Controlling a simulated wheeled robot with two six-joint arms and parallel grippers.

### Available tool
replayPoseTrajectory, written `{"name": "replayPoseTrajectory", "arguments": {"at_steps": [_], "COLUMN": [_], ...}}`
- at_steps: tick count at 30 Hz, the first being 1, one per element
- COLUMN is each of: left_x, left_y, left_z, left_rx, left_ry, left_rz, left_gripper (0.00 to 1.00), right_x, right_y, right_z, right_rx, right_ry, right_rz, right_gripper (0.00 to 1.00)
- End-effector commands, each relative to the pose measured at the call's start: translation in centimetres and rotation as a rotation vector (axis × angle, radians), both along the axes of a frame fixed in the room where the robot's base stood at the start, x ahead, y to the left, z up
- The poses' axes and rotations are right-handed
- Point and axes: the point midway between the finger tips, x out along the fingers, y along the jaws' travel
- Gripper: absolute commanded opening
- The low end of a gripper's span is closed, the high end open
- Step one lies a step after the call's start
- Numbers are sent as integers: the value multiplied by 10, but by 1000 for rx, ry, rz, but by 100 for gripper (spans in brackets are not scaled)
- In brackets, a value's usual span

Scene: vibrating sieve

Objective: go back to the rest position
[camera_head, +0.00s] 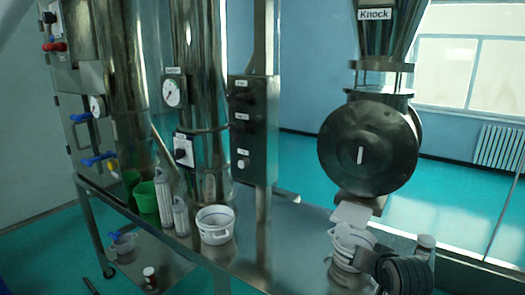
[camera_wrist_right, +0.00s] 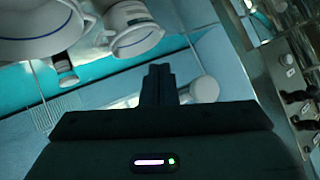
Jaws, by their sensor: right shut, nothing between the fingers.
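My right gripper (camera_head: 368,258) is at the lower right of the head view, beside white containers (camera_head: 350,240) at the table's right end. In the right wrist view its dark fingers (camera_wrist_right: 158,82) are together with nothing between them. White vessels (camera_wrist_right: 130,28) show at the upper left there, apart from the fingers. A white round end (camera_wrist_right: 203,90) shows just right of the fingers. My left gripper is in neither view.
A metal table (camera_head: 285,240) carries a white pot (camera_head: 215,225), grey-white bottles (camera_head: 165,195) and a green cup (camera_head: 146,197). A control box (camera_head: 254,125) and a large round metal housing (camera_head: 368,148) stand above it. Open floor (camera_head: 440,215) lies beyond.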

Motion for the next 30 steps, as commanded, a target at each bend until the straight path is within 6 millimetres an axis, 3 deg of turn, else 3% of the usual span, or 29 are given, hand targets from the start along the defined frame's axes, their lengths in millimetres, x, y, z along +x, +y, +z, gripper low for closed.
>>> {"name": "replayPoseTrajectory", "arguments": {"at_steps": [1,6,12,18,30], "left_x": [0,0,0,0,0], "left_y": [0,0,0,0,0], "left_z": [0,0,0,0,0], "left_rx": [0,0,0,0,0], "left_ry": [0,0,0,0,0], "left_rz": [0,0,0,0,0], "left_gripper": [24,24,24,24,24], "right_x": [-20,-89,-183,-257,-353], "right_y": [-2,-9,-15,-19,-23], "right_z": [-28,-103,-169,-202,-224], "right_rx": [-29,-132,-244,-317,-395], "right_ry": [47,196,369,495,655], "right_rz": [12,72,163,248,369], "right_gripper": [0,0,0,0,0]}}
